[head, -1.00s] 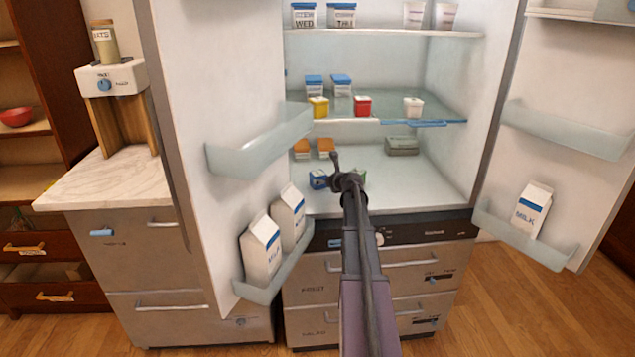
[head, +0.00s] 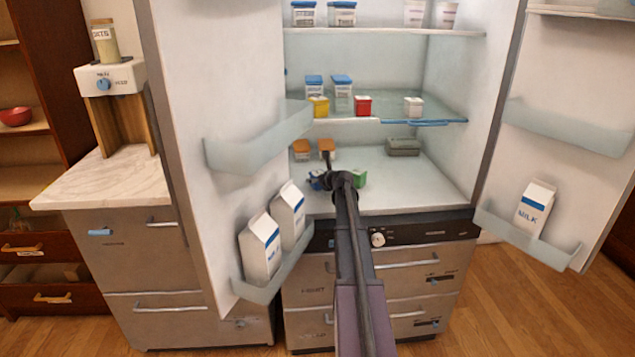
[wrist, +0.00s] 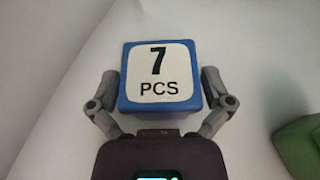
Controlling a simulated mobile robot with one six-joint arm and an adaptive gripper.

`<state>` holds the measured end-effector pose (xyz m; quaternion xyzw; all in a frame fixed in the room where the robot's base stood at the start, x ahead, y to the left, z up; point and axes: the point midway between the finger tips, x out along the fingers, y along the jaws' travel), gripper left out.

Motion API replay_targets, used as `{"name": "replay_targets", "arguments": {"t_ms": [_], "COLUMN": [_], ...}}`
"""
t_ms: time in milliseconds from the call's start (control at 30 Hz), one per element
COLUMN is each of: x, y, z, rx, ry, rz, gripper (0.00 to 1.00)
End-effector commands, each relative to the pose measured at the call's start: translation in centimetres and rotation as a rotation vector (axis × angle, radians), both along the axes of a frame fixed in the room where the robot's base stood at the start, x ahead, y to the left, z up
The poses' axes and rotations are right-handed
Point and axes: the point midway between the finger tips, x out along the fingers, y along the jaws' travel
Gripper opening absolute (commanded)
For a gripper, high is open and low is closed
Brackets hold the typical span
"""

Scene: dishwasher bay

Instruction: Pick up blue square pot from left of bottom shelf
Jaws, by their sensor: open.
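The blue square pot (head: 316,180) is at the front left of the bottom shelf (head: 400,199), partly hidden by my gripper (head: 326,172) in the head view. My gripper (wrist: 160,88) is open, with one finger on each side of the pot and small gaps visible. I cannot tell how low the fingers reach beside it.
A green pot (head: 359,178) is close on the right, and also at the wrist view's right edge (wrist: 300,148). Orange-lidded jars (head: 302,150) and a grey box (head: 403,147) stand behind. The shelf above (head: 350,120) overhangs. Milk cartons (head: 260,247) stand in the left door.

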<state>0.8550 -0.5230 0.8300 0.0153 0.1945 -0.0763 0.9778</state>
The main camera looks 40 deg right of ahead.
Motion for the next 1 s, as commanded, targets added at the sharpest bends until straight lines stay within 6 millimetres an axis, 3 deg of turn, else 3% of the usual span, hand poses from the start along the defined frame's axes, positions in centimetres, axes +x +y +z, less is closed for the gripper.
{"name": "replay_targets", "arguments": {"t_ms": [133,167,400,1000], "x": [-0.02,-0.02,-0.03,-0.05], "y": [-0.02,-0.02,-0.04,-0.08], "z": [-0.01,-0.01,-0.01,0.97], "rx": [0.000,0.000,0.000,0.000], "ry": [0.000,0.000,0.000,0.000], "rz": [0.000,0.000,0.000,-0.001], "gripper": [1.00,0.94,0.23,0.23]}}
